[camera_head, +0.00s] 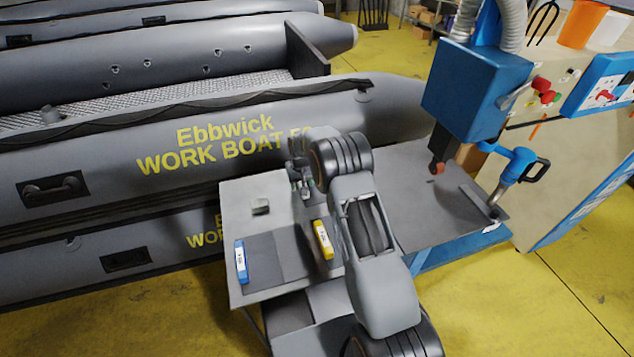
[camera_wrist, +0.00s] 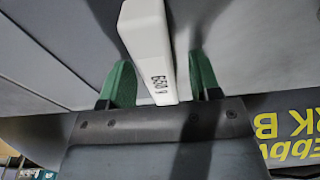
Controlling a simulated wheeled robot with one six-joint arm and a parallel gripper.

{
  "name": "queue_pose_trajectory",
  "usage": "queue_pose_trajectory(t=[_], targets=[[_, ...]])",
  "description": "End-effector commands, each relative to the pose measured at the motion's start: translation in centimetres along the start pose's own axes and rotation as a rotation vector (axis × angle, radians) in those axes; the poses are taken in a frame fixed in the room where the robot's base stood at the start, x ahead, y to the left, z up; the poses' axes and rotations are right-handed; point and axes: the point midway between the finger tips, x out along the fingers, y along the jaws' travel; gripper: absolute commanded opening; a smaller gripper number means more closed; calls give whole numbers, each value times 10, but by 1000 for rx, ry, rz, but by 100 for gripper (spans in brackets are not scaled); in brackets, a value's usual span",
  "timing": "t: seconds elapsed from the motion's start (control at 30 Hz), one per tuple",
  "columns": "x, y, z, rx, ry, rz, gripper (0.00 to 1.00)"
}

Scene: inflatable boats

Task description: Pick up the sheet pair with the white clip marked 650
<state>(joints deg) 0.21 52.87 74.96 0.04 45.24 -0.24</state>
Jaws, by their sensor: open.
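The white clip (camera_wrist: 146,40), marked 650, shows in the wrist view as a long block lying between my fingers. My gripper (camera_wrist: 162,82) is open, with one green finger on each side of the clip and a gap beside each. Whether the fingers are level with the clip or above it is unclear. In the head view my gripper (camera_head: 305,190) is over the table's far side, and I cannot make out the white clip there.
A blue clip (camera_head: 241,262) and a yellow clip (camera_head: 323,240) sit on grey sheets on the table (camera_head: 237,205). Grey boats (camera_head: 120,140) stand close behind. A blue machine head (camera_head: 466,90) overhangs the right side.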

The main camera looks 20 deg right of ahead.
Motion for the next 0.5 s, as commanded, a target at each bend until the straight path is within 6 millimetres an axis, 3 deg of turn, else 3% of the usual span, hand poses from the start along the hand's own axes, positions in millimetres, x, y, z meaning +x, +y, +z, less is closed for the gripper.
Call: queue_pose_trajectory(t=[0.13, 0.5], targets=[[0, 0, 0, 0, 0, 0, 57], [0, 0, 0, 0, 0, 0, 22]])
